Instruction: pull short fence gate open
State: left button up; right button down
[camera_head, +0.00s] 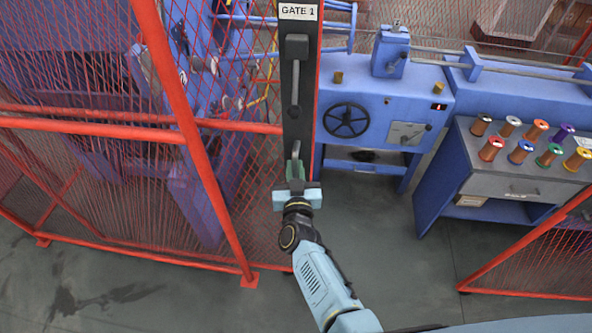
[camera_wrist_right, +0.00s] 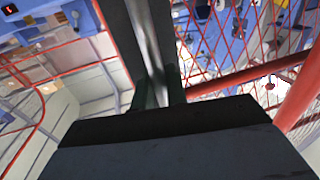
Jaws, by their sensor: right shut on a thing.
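The short fence gate (camera_head: 300,75) is a narrow dark panel with red mesh, marked by a "GATE 1" sign (camera_head: 298,12). A dark lever latch (camera_head: 295,75) sits on its upper part. A grey vertical bar handle (camera_head: 296,152) is lower down. My right gripper (camera_head: 295,172) is shut on this handle, its fingers on either side of the bar. In the right wrist view the bar (camera_wrist_right: 150,50) runs up from between the dark fingers. The handle's lower end is hidden by the gripper. My left gripper is not in view.
Red mesh fencing (camera_head: 180,125) stands left of the gate. A blue machine with a black handwheel (camera_head: 346,119) stands behind it to the right. A bench with coloured spools (camera_head: 520,160) is at right, near another red fence (camera_head: 530,255). Grey floor (camera_head: 400,260) lies open between.

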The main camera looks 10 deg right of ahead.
jog(key=shift+a, duration=0.15)
jog(key=c, duration=1.5)
grip_release()
jog(key=shift+s+p, duration=0.35)
jog(key=shift+s, duration=0.05)
jog(key=shift+s+a+p, duration=0.15)
jog(key=shift+s+p, duration=0.65)
jog(key=shift+s, duration=1.3)
jog(key=shift+s+a+p, duration=0.15)
jog(key=shift+s+p, duration=0.7)
jog(key=shift+s, duration=1.2)
jog(key=shift+s+a+p, duration=0.15)
jog(key=shift+s+p, duration=0.65)
jog(key=shift+s, duration=1.3)
